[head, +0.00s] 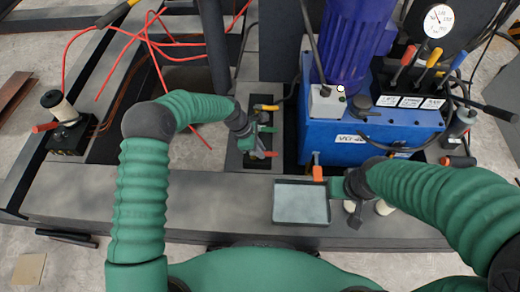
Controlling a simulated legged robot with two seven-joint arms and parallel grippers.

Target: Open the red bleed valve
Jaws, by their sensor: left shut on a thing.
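A red-orange handle (318,173) hangs at the front lower edge of the blue pump unit (335,143), just above a grey tray (301,203). My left gripper (257,142) is at the narrow dark valve panel left of the pump, shut on a small part there; its fingers hide which part. A second small red-orange handle (270,154) shows beside its fingers, and a yellow handle (266,107) lies above. My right gripper (338,188) is at the tray's right edge, just right of and below the hanging red handle. Its jaw opening is not clear.
The pump carries a blue motor (352,40), a gauge (438,21) and several coloured levers (430,66). Red hoses (150,45) loop at upper left. A black block with a cream knob (58,107) stands far left. The dark bench front (200,195) is clear.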

